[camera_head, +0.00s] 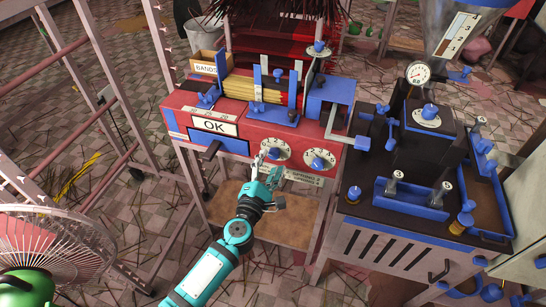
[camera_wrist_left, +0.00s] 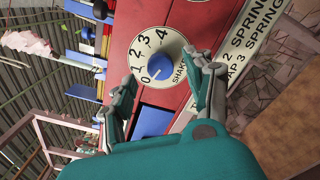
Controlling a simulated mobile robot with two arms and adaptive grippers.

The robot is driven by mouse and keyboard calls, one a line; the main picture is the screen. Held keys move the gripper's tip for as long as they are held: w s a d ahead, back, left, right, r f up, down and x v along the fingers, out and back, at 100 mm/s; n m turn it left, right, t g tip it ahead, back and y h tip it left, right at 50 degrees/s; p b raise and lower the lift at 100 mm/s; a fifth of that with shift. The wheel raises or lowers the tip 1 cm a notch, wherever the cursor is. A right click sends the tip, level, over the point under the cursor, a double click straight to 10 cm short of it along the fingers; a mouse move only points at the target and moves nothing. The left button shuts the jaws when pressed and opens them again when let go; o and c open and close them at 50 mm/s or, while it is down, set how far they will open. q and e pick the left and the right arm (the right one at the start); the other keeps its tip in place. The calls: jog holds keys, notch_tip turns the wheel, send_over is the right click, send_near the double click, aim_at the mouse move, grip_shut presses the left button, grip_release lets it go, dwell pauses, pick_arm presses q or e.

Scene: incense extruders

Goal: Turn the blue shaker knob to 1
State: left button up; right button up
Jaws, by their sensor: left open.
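The blue shaker knob (camera_wrist_left: 160,67) sits at the centre of a white round dial marked 0 to 4 in the left wrist view. Its pale pointer mark seems to face the low end near 0, but is too small to read exactly. My left gripper (camera_wrist_left: 166,72) is open, with one finger on each side of the knob; contact cannot be told. In the head view, my left gripper (camera_head: 268,172) is in front of the left white dial (camera_head: 276,150) on the red machine and partly covers it. My right gripper is not in view.
A second dial with a blue knob (camera_head: 319,161) is close on the right. An OK panel (camera_head: 214,126) is on the left of the red machine. A dark bench with blue trays (camera_head: 412,200) stands at right, and a fan (camera_head: 45,250) at lower left.

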aim_at(273, 156)
pick_arm(q)
jog(key=shift+x, duration=1.75)
grip_shut()
